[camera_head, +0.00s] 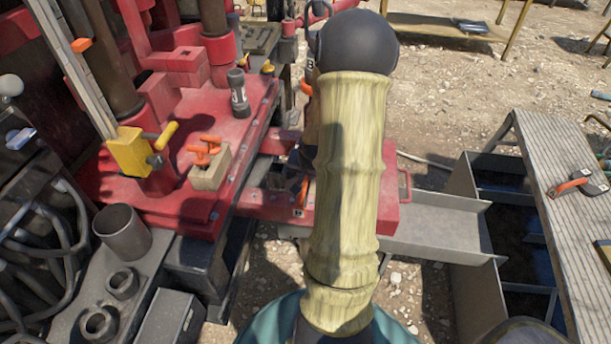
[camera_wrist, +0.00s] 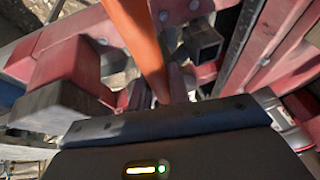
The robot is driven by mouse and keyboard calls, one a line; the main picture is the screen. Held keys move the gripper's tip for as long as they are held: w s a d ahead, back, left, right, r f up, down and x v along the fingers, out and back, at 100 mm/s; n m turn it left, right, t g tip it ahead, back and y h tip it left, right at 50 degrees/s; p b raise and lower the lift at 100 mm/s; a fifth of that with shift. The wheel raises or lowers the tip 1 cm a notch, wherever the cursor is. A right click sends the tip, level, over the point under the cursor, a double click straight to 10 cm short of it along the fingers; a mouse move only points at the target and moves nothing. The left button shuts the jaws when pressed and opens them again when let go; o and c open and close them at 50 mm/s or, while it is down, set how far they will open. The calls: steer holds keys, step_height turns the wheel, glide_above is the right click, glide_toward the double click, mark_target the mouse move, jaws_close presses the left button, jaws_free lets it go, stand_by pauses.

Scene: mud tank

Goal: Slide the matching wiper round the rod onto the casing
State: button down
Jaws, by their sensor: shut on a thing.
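In the wrist view my gripper (camera_wrist: 165,95) is shut on a long orange bar (camera_wrist: 140,40), which runs up and out of the top of the picture. I cannot tell whether the bar belongs to a wiper. In the head view my arm hides the gripper. A dark upright rod (camera_head: 110,58) stands at the left, beside a yellow clamp-like part (camera_head: 130,152). Another dark rod (camera_head: 213,17) rises from the red rig farther back. A tan block with orange handles (camera_head: 209,170) sits on the red deck. I cannot make out which part is the casing or the matching wiper.
The red deck (camera_head: 225,140) also bears a black cylinder (camera_head: 239,92). A wide grey cup (camera_head: 122,232) and grey rings (camera_head: 122,283) stand at lower left near looped hoses. A grey trough (camera_head: 430,225) and plank (camera_head: 550,180) lie at right. Open gravel lies behind.

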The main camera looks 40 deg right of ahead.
steer(key=shift+w+d+f+p, duration=0.1)
steer(key=shift+w+d+p, duration=0.25)
steer(key=shift+w+d, duration=1)
steer(key=shift+w+d+f+p, duration=0.1)
steer(key=shift+w+d+p, duration=0.25)
steer(key=shift+w+d, duration=1)
steer(key=shift+s+d, duration=0.2)
steer(key=shift+d, duration=0.05)
steer(key=shift+f, duration=0.45)
steer(key=c, duration=1.2)
jaws_free()
steer(key=shift+c, duration=0.2)
steer(key=shift+a, duration=0.1)
steer(key=v, duration=1.7)
steer(key=shift+r+p, duration=0.2)
steer(key=shift+p, duration=0.15)
steer(key=shift+s, duration=0.1)
